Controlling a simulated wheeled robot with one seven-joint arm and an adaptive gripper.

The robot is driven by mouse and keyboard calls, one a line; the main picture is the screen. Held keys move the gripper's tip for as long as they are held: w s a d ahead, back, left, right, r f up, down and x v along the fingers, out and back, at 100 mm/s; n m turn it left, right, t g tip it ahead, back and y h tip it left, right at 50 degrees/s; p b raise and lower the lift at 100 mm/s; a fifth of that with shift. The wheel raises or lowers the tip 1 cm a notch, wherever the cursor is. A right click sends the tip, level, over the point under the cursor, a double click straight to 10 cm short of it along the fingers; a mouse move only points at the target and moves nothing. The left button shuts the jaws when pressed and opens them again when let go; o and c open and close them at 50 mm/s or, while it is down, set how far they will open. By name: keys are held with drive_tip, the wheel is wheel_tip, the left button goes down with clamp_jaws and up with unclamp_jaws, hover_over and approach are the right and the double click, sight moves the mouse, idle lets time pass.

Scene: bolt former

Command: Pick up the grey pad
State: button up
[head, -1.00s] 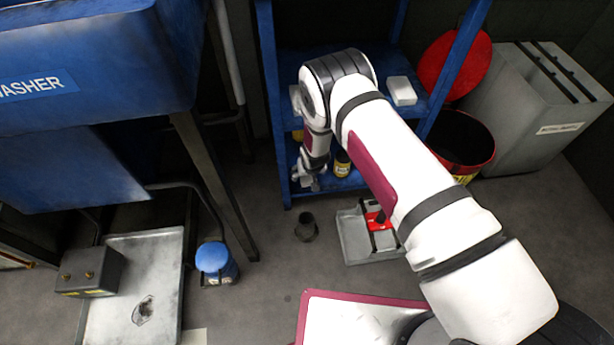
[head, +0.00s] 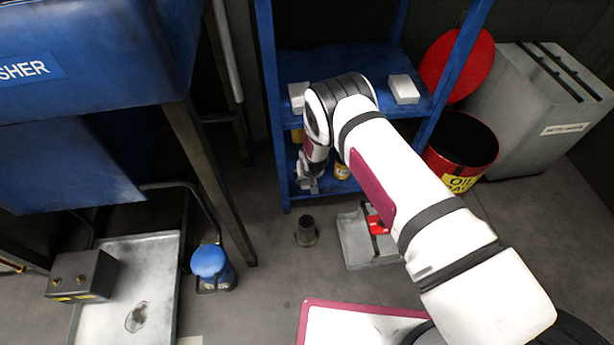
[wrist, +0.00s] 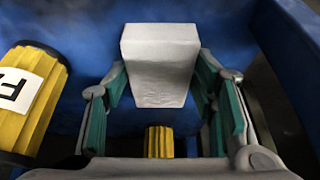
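In the wrist view, a light grey block-shaped pad (wrist: 160,65) lies straight ahead, between and beyond the fingertips of my gripper (wrist: 160,80). The green-lined fingers are spread wide, one at each side of the pad; whether they touch it I cannot tell. In the head view my gripper (head: 307,184) hangs at the blue shelf unit, small and partly hidden by my wrist. Two pale blocks show on the upper shelf, a left block (head: 298,96) partly behind my arm and a right block (head: 404,89). I cannot tell which one the wrist view shows.
A yellow ribbed container (wrist: 30,100) stands close at left in the wrist view, and another yellow object (wrist: 159,141) is below the pad. The blue shelf unit (head: 266,70) has upright posts. A red drum (head: 462,150) stands right; a grey tray (head: 362,245) lies on the floor.

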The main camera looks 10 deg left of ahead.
drive_tip(key=shift+c, duration=0.4)
drive_tip(key=shift+r+p, duration=0.55)
drive_tip(key=shift+r, duration=0.25)
wheel_tip(320, 180, up, 2)
drive_tip(key=shift+r+p, duration=0.1)
drive_tip(key=shift+p, duration=0.6)
drive_tip(key=s+r+p, duration=0.1)
drive_tip(key=s+p, duration=0.4)
drive_tip(key=s, duration=1.1)
drive_tip(key=shift+d+p, duration=0.2)
drive_tip(key=shift+p, duration=0.2)
drive_tip(key=shift+r, duration=0.1)
